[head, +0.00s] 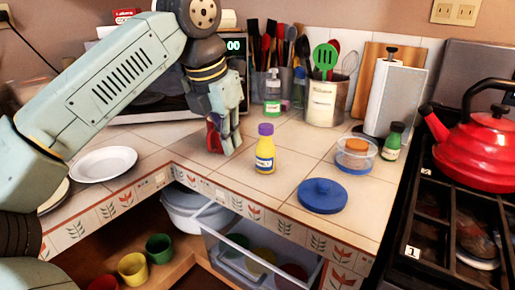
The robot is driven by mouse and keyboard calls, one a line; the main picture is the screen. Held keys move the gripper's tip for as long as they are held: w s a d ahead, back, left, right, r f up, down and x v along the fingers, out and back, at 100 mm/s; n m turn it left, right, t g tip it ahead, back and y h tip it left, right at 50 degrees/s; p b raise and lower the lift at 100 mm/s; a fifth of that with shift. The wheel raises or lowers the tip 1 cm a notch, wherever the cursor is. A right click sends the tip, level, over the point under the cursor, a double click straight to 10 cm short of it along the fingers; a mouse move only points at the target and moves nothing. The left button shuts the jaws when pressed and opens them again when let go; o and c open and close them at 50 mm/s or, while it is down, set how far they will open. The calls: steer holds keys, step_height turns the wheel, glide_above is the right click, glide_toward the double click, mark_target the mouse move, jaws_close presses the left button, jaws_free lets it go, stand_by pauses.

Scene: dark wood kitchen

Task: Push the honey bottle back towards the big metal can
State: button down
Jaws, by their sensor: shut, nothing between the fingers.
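The honey bottle (265,156), a yellow squat bottle with a purple cap and a dark label, stands upright near the front of the tiled counter. The big metal can (341,106) stands behind it to the right, with a pale label and a green slotted spatula and whisk in it. A stretch of bare tile separates the two. My gripper (219,150) is shut and empty, pointing down to the left of the bottle, with a visible gap to it. Its fingertips are low over the counter; I cannot tell whether they touch it.
A blue lid (322,196) lies at the front right of the bottle. A clear container (356,157) and a green bottle (392,142) stand further right. A white plate (103,164) lies left. Below, an open drawer (230,238) juts out.

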steer(key=p+x, duration=0.1)
steer(key=x, duration=0.8)
steer(key=shift+s+f, duration=0.15)
steer(key=shift+s, duration=0.05)
steer(key=w+d, duration=0.1)
steer(key=w+d+p, duration=0.1)
steer(key=shift+w+f+p, duration=0.1)
steer(key=shift+w+p, duration=0.2)
steer(key=shift+w, duration=0.05)
steer(key=shift+w+d+f, duration=0.1)
steer(key=shift+w+d, duration=0.15)
steer(key=shift+w, duration=0.15)
steer(key=w+d+p, duration=0.1)
steer(key=w+d, duration=0.2)
steer(key=w, duration=0.1)
steer(key=w+d+p, duration=0.1)
steer(key=w+d, duration=0.2)
steer(key=w, duration=0.1)
steer(key=w+d+p, duration=0.1)
steer(key=w+d, duration=0.2)
steer(key=w, duration=0.2)
steer(key=shift+d, duration=0.2)
steer(key=shift+w+d+f, duration=0.1)
steer(key=shift+w+d, duration=0.1)
steer(key=shift+w, duration=0.05)
steer(key=shift+s+a, duration=0.1)
